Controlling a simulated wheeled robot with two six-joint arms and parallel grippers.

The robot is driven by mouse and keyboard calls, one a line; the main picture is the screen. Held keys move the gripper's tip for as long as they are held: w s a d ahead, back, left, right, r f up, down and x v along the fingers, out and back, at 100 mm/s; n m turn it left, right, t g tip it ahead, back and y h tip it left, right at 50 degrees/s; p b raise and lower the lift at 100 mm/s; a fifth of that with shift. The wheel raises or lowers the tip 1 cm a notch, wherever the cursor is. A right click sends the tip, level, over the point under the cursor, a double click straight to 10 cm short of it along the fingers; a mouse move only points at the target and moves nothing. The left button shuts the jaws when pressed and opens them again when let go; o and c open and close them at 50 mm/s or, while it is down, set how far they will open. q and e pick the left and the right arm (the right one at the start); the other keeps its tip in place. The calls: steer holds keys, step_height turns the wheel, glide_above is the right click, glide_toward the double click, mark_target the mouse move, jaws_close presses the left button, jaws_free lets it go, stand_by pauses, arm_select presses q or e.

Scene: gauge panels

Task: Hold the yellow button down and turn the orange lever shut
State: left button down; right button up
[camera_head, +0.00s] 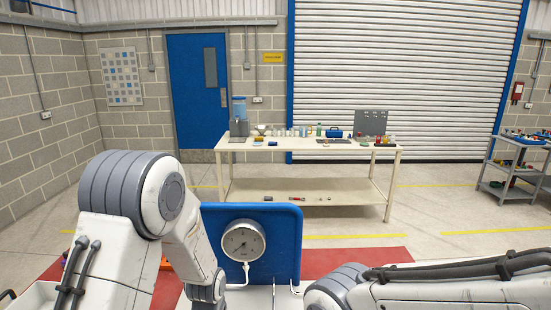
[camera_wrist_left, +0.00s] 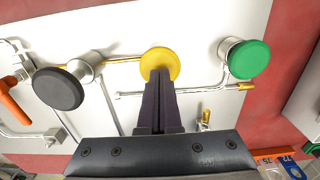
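The round yellow button (camera_wrist_left: 160,62) is on the white panel (camera_wrist_left: 205,118) in the left wrist view. My left gripper (camera_wrist_left: 160,75) is shut, its two dark fingers together with nothing visible between them. Its fingertips overlap the lower part of the yellow button in the picture; I cannot tell whether they press it. The orange lever (camera_wrist_left: 14,108) is at the left edge, slanting down to the right from a valve on the pipe. In the head view my left gripper is below the frame. My right arm shows at the lower right, its gripper out of view.
A black button (camera_wrist_left: 58,88) and a green button (camera_wrist_left: 248,60) flank the yellow one, with thin pipes between. In the head view a round gauge (camera_head: 243,241) is on a blue backboard (camera_head: 284,228). A cluttered workbench (camera_head: 300,147) stands behind, with clear floor between.

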arm_select(q)
steer(key=shift+f+b, duration=0.85)
steer(key=shift+f, duration=0.3)
arm_select(e)
steer(key=shift+f, duration=0.85)
steer(key=shift+c, duration=0.7)
steer(key=w+d+f+m, duration=0.2)
steer(key=w+d, duration=0.1)
steer(key=w, duration=0.5)
steer(key=w+d+f+m+h, duration=0.1)
steer(key=w+d+f+m, duration=0.15)
steer(key=w, duration=0.65)
steer(key=w+d+f+m, duration=0.1)
steer(key=w+d+m, duration=0.2)
steer(key=w, duration=0.5)
steer(key=f, duration=0.8)
steer(key=w+f, duration=0.1)
steer(key=f, duration=0.3)
